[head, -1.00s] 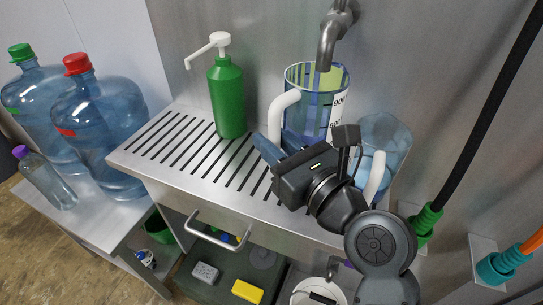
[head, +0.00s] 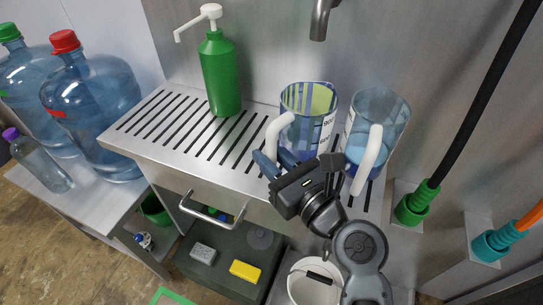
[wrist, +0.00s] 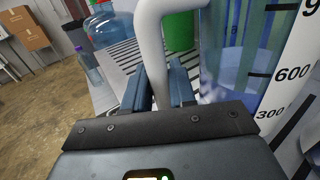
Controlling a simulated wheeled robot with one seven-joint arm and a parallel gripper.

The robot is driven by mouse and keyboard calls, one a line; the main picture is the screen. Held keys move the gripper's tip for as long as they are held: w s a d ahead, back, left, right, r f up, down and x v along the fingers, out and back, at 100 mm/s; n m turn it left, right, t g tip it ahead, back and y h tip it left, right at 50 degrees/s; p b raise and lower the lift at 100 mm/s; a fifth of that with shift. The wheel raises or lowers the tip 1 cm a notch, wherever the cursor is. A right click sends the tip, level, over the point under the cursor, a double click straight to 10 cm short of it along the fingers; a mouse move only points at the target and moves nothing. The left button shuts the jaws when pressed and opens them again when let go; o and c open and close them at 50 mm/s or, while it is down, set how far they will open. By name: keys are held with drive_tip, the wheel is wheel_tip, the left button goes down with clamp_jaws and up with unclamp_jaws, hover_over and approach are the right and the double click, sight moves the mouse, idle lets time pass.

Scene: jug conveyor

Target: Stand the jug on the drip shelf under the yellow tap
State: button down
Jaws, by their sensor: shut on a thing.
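The jug (head: 306,118) is clear with blue stripes, a white handle and printed volume marks. It is upright over the right part of the slotted metal drip shelf (head: 185,160); I cannot tell whether its base touches the shelf. My gripper (head: 268,165) is shut on its white handle. In the wrist view the handle (wrist: 151,45) passes between the two blue fingers (wrist: 158,88), and the jug body (wrist: 240,65) is at the right. A grey tap spout (head: 321,20) is at the top, above and behind the jug. No yellow tap is in view.
A second bluish clear jug (head: 376,118) with a white handle stands close at the right. A green pump bottle (head: 220,75) stands at the shelf's back. Big water bottles (head: 92,105) are at the left. A white bucket (head: 303,287) is below.

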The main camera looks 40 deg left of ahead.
drive_tip(key=c, duration=1.4)
unclamp_jaws()
drive_tip(key=shift+f, duration=0.15)
drive_tip(key=o, duration=0.5)
drive_tip(key=shift+r, duration=0.25)
drive_tip(key=b+v, duration=0.1)
drive_tip(key=v, duration=1.1)
drive_tip(key=shift+s, duration=0.1)
